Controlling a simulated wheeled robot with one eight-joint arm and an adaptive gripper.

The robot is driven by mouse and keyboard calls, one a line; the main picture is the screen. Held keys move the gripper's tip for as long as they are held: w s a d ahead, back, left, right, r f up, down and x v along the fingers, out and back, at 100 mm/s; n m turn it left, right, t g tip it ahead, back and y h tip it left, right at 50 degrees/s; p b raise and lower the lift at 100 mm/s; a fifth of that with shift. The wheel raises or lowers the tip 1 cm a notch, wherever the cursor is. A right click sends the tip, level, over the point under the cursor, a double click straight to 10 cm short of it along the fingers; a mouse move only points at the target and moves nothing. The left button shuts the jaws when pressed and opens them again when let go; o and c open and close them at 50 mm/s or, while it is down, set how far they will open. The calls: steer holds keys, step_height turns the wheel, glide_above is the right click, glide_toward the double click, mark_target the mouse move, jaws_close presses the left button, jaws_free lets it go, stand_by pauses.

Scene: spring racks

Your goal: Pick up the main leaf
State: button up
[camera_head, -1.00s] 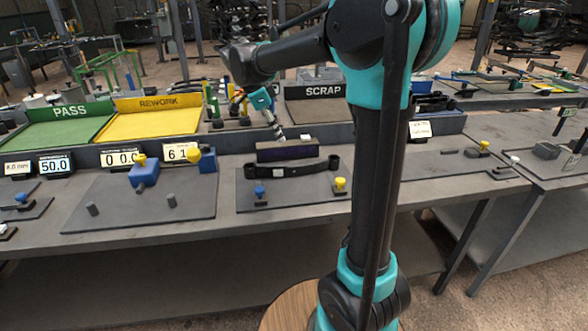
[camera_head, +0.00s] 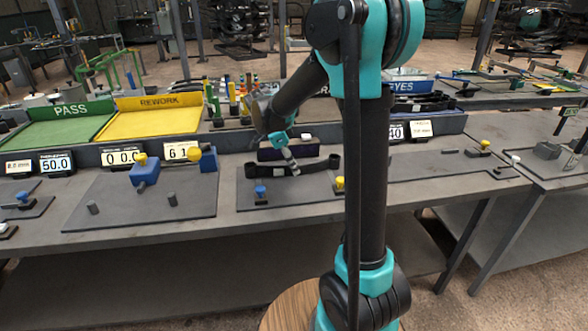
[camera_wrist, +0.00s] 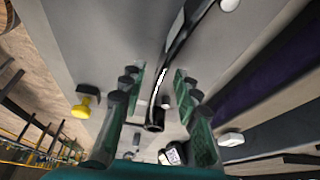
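The main leaf, a black, slightly curved strip with rolled ends, lies on a grey fixture plate on the bench in the head view (camera_head: 238,170). My gripper (camera_head: 291,163) is above its middle to right part there, hiding a bit of it. In the wrist view the leaf (camera_wrist: 177,45) runs from the top down to a rolled end between the fingers of my gripper (camera_wrist: 160,105). The green-padded fingers are spread on either side of the leaf, with gaps visible. Whether a finger touches it cannot be told.
A dark purple block (camera_wrist: 235,95) lies beside the leaf. A yellow knob (camera_wrist: 84,106) and a blue knob (camera_head: 261,191) stand on the plate. Behind are a green PASS tray (camera_head: 60,128) and yellow REWORK tray (camera_head: 158,122). Another fixture (camera_head: 140,195) is at left.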

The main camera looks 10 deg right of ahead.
steer(key=shift+d+f, duration=0.15)
steer(key=shift+f, duration=0.2)
steer(key=shift+c, duration=0.3)
jaws_close()
steer(key=shift+r, duration=0.1)
